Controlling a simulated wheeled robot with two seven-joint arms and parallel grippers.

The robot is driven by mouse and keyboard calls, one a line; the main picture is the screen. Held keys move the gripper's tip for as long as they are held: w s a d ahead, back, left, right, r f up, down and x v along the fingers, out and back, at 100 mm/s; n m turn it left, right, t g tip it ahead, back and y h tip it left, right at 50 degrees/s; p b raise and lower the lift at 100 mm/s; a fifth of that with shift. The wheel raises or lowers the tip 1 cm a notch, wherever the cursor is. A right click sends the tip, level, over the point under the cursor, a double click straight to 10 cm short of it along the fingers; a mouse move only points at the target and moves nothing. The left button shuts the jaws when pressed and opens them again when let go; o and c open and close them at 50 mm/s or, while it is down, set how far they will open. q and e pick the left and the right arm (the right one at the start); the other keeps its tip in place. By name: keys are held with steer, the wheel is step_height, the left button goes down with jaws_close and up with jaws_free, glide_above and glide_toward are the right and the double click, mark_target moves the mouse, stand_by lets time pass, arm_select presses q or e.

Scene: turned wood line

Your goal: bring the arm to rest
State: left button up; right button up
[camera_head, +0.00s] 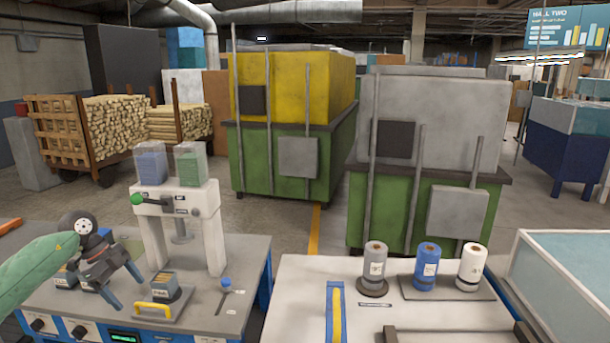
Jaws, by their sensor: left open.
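My left arm (38,273) comes in from the left edge in a green sleeve. My left gripper (127,291) is open, its two dark fingers spread and pointing down to the right, with nothing seen between them. It hangs over the left part of the grey workbench (225,258), left of the white press (212,233). Its height above the bench is hard to tell. The arm and gripper partly hide small dark blocks (65,280) on the bench. My right gripper is not in view.
A dark block on a plate with a yellow handle (153,309) sits just right of my left gripper. A pale table (290,302) holds grey (375,262), blue (427,268) and white (472,266) rolls. Large green-based machines stand behind.

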arm_select(q)
steer(key=s+d+n+t+h, duration=0.25)
steer(key=d+t+h, duration=1)
steer(key=d, duration=1.45)
steer(key=s+a+f+n+t+y, duration=0.1)
steer(key=s+a+f+n+y, duration=0.2)
steer(key=s+f+n+y, duration=0.35)
steer(key=s+a+f+n+t+y, duration=0.2)
steer(key=s+a+f+n+y, duration=0.15)
steer(key=f+n+y, duration=0.7)
steer(key=s+d+f+m+g, duration=0.1)
steer(key=s+f+g, duration=0.25)
steer(key=s, duration=0.45)
steer(key=s+d+f+g, duration=0.2)
steer(key=s+g, duration=0.2)
steer(key=s, duration=0.5)
steer(key=s+d+f+m+g, duration=0.1)
steer(key=s+f+g, duration=0.25)
steer(key=s, duration=0.45)
steer(key=s+d+f+g, duration=0.1)
steer(key=d+f, duration=0.1)
steer(key=f, duration=1.3)
steer(key=s+d+f+g, duration=0.2)
steer(key=d+f, duration=0.1)
steer(key=f, duration=1.2)
steer(key=shift+f, duration=0.35)
